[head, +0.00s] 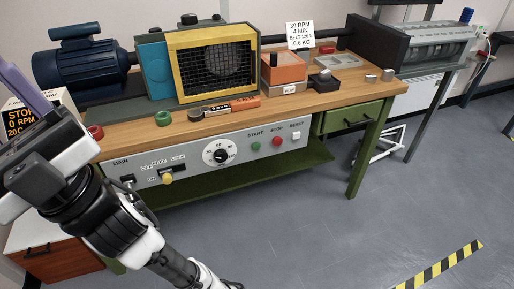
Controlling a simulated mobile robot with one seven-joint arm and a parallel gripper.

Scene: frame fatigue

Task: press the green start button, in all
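The green start button (255,146) sits under the word START on the grey control panel (200,174) along the bench front. The red stop button (277,141) and the white reset button (296,135) are to its right. My gripper (18,88) is at the far left, partly cut off by the picture edge and well apart from the start button. A pale purple finger-like part points up and left; I cannot tell whether the gripper is open or shut. Nothing of my arm covers the button.
The panel also has a dial (221,152), a yellow-knobbed lever (167,178) and a main switch (127,181). A yellow-framed guard (212,65), blue motor (82,65) and orange box (284,68) stand on the wooden bench. The grey floor (290,235) before the panel is clear.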

